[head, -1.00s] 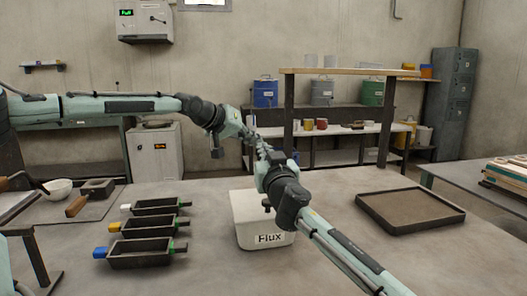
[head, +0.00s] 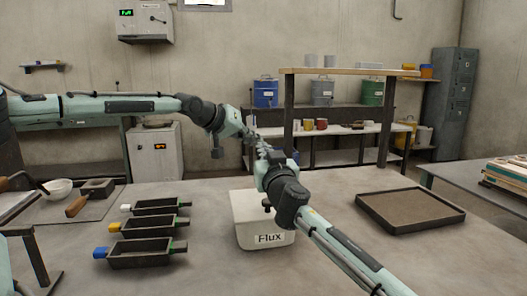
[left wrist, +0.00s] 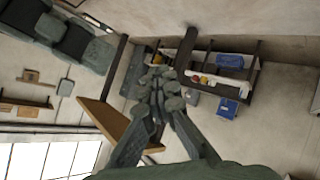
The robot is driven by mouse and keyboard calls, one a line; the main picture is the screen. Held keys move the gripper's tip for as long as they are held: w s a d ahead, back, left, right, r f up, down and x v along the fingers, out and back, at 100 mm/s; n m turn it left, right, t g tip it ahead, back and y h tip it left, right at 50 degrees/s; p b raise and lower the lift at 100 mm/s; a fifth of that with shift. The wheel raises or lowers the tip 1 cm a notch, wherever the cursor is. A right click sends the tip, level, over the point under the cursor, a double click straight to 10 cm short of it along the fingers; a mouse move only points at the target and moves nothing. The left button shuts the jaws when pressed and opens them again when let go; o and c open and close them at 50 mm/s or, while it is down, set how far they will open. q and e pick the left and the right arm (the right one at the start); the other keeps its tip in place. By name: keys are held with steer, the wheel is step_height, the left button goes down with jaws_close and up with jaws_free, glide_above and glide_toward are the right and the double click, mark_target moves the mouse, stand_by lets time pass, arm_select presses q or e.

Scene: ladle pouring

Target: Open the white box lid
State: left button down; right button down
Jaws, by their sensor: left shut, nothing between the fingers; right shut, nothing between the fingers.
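The white box (head: 247,217), labelled "Flux", stands on the table in the middle of the head view. Its top looks closed, but my right arm hides part of it. My right gripper (head: 262,150) appears above and behind the box in the picture, shut and empty. My left gripper (head: 250,136) reaches in from the left, higher than the box, and overlaps the right one in the picture. In the left wrist view the left gripper's fingers (left wrist: 163,88) are together with nothing between them. The box is not seen there.
Several dark moulds with coloured tabs (head: 140,253) lie left of the box. A shallow dark tray (head: 410,208) lies to the right. A shelf rack (head: 345,71) stands behind.

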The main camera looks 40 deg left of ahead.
stand_by(0.6)
arm_select(q)
steer(key=c, duration=1.3)
jaws_free()
